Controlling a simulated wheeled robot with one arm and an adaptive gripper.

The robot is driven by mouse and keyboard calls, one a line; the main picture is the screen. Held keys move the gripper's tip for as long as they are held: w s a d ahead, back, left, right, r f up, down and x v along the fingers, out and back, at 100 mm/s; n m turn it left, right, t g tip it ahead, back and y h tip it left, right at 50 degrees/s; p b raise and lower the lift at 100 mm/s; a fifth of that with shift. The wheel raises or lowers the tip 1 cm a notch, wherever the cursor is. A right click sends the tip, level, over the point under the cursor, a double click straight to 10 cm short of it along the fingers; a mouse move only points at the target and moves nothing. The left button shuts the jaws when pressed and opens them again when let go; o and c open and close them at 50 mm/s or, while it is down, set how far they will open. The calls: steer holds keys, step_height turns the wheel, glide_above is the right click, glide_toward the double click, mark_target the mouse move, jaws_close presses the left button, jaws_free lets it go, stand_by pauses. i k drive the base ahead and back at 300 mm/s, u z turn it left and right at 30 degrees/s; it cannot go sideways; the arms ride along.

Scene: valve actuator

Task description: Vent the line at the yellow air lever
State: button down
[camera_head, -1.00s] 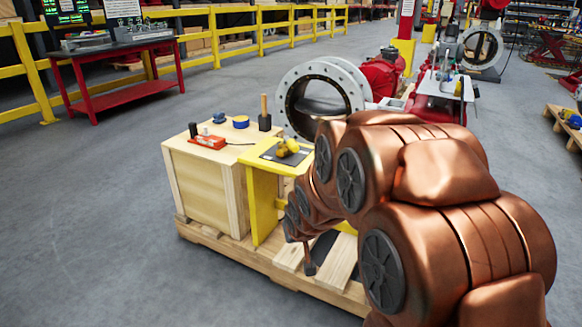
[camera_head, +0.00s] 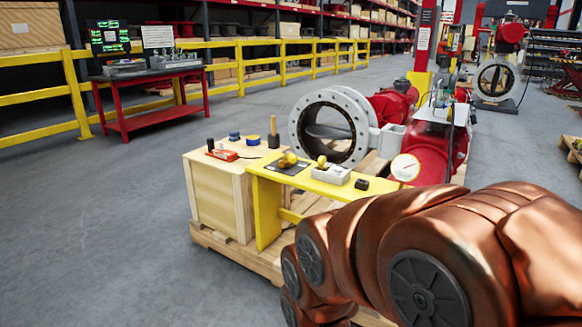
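A yellow bench (camera_head: 345,190) stands on a wooden pallet. On its top, a small yellow part (camera_head: 288,160) lies on a dark mat at the left end. A pale block (camera_head: 331,174) beside it carries another small yellow piece (camera_head: 322,161). I cannot tell which of these, if either, is the air lever. A round white gauge (camera_head: 405,167) shows just right of the bench. My copper-coloured arm fills the lower right. My gripper is not in view.
A wooden crate (camera_head: 215,190) with small tools on top adjoins the bench. A large grey flanged valve (camera_head: 333,125) with a red actuator (camera_head: 430,150) stands behind. A red table (camera_head: 155,118) and yellow railing (camera_head: 250,65) are farther back. The floor at left is clear.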

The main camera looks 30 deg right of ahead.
mark_target(290, 155)
steer(key=z, duration=0.4)
steer(key=i, duration=0.9)
steer(key=u, duration=0.85)
steer(key=i, duration=0.45)
steer(key=u, duration=0.5)
